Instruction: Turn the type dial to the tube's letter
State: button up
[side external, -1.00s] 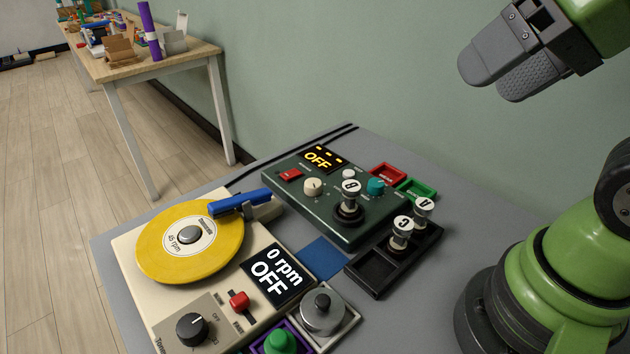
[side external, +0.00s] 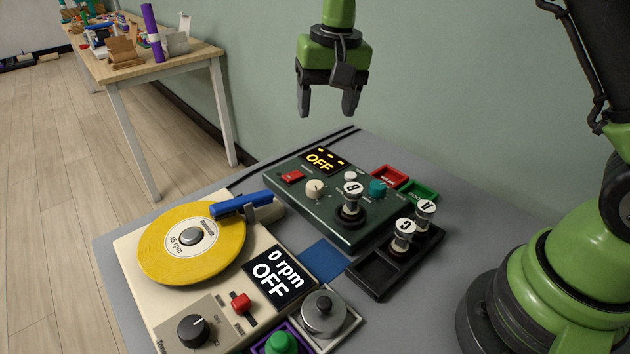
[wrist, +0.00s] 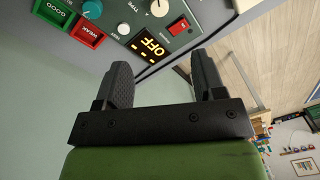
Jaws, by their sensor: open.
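The dark green tube tester (side external: 330,232) stands on the grey table, its display (side external: 320,161) reading OFF. A cream dial (side external: 314,188) and a teal knob (side external: 377,188) sit on its panel; in the wrist view a TYPE label shows between the cream dial (wrist: 158,8) and the teal knob (wrist: 92,9), nearer the cream dial. The cream dial's setting is too small to read. A tube marked B (side external: 352,190) stands upright in the tester's socket. My gripper (side external: 327,112) is open and empty, pointing down high above the tester's back, touching nothing.
Tubes C (side external: 403,230) and A (side external: 426,208) stand in a black rack (side external: 376,275) at the right. Red (side external: 390,176) and green (side external: 422,190) trays lie behind it. A turntable with a yellow record (side external: 165,265) is front left. Space around my gripper is clear.

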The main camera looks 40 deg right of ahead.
jog(key=g, duration=0.1)
send_over(315, 185)
notch_tip(315, 185, down, 7)
notch_tip(315, 185, down, 10)
jog(key=shift+f, duration=0.1)
jog(key=c, duration=0.9)
